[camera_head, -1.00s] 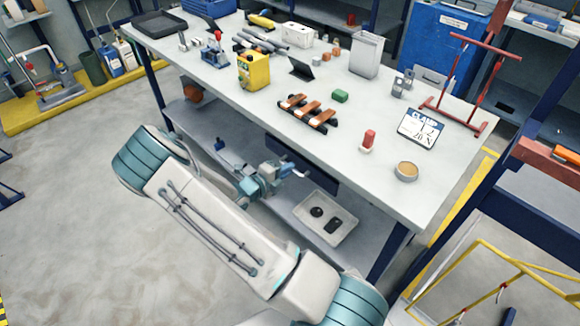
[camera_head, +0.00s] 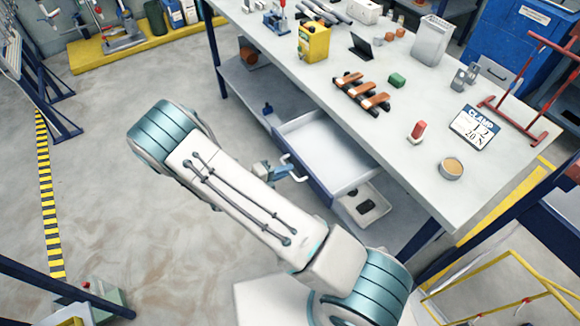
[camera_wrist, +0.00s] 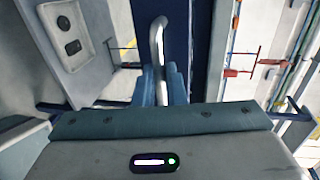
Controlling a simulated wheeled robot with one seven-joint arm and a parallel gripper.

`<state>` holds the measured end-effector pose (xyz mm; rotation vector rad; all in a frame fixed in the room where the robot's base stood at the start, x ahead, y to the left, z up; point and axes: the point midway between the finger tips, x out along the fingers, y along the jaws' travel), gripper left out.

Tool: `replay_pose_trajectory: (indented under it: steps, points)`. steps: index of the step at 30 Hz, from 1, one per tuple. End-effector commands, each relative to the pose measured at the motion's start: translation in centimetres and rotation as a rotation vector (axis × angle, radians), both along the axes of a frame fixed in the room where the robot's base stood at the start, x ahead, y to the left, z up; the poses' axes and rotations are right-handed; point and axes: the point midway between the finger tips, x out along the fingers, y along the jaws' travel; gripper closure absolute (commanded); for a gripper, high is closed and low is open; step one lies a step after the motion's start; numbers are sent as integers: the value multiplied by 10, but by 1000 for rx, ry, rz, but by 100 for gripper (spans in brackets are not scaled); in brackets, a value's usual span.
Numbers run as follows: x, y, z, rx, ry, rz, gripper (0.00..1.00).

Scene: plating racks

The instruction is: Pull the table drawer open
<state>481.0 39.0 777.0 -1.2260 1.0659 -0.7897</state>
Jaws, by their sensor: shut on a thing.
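The table drawer (camera_head: 325,150) stands well out from under the tabletop in the head view, and its pale inside shows empty. Its dark blue front panel (camera_head: 305,168) faces my arm and also shows in the wrist view (camera_wrist: 204,50). A metal bar handle (camera_head: 293,165) is fixed to the front, and the wrist view shows it (camera_wrist: 156,45) running between my fingers. My gripper (camera_head: 284,174) is shut on the handle, its blue fingers (camera_wrist: 161,84) on either side of the bar. Part of the gripper is hidden behind my arm in the head view.
A tray (camera_head: 368,208) sits on the lower shelf. Open floor (camera_head: 110,190) lies to the left.

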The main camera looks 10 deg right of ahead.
Motion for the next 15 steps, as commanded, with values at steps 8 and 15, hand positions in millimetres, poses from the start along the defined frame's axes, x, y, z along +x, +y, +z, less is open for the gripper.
replay_pose_trajectory:
  steps: [8,15]
  points:
    - [-1,-1,0,0,0,-2,87]
    - [0,-1,0,0,0,-1,67]
